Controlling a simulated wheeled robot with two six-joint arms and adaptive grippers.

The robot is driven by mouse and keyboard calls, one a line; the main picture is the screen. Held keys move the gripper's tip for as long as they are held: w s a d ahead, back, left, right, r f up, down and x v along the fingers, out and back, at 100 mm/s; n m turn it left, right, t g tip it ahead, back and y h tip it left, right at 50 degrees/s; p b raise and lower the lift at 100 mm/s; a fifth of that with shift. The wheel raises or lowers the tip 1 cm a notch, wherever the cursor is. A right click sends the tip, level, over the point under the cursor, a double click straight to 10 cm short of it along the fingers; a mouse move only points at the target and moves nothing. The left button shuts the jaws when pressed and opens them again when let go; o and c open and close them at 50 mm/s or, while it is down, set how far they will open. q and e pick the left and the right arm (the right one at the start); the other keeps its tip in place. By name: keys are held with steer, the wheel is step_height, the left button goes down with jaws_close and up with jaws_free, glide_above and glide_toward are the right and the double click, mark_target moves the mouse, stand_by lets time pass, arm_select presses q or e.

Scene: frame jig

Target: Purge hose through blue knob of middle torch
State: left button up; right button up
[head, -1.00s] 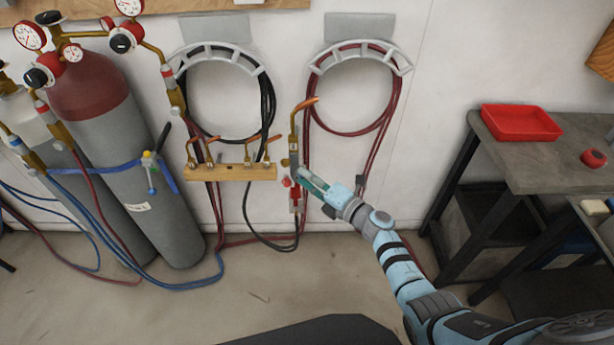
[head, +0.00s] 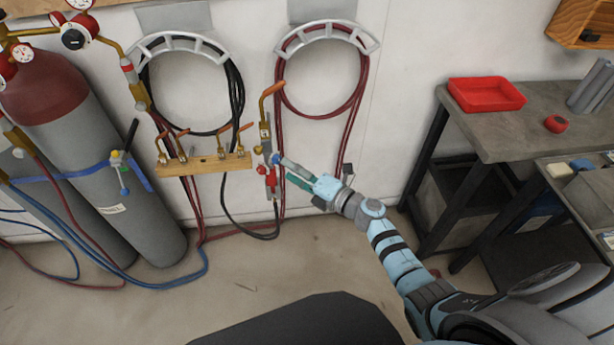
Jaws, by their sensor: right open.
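An upright torch (head: 265,133) with a copper tip and brass body hangs at the right end of the wooden rack (head: 205,165). Its blue knob (head: 275,159) is on the right side of its lower part, and a red knob (head: 262,170) is on the left. My right gripper (head: 284,170) is open beside the torch's right side, with one fingertip at or very near the blue knob; I cannot tell whether they touch. Several smaller copper torch tips (head: 222,140) stand on the rack. A dark hose (head: 249,235) loops below the torch. My left gripper is out of view.
Coiled dark hoses (head: 238,95) and red hoses (head: 358,85) hang on wall brackets. Gas cylinders (head: 110,165) stand at left, with blue and red hoses across the floor. A workbench (head: 545,135) with a red tray (head: 487,94) stands at right.

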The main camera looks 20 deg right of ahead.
steer(key=v, duration=0.8)
steer(key=shift+d, duration=0.1)
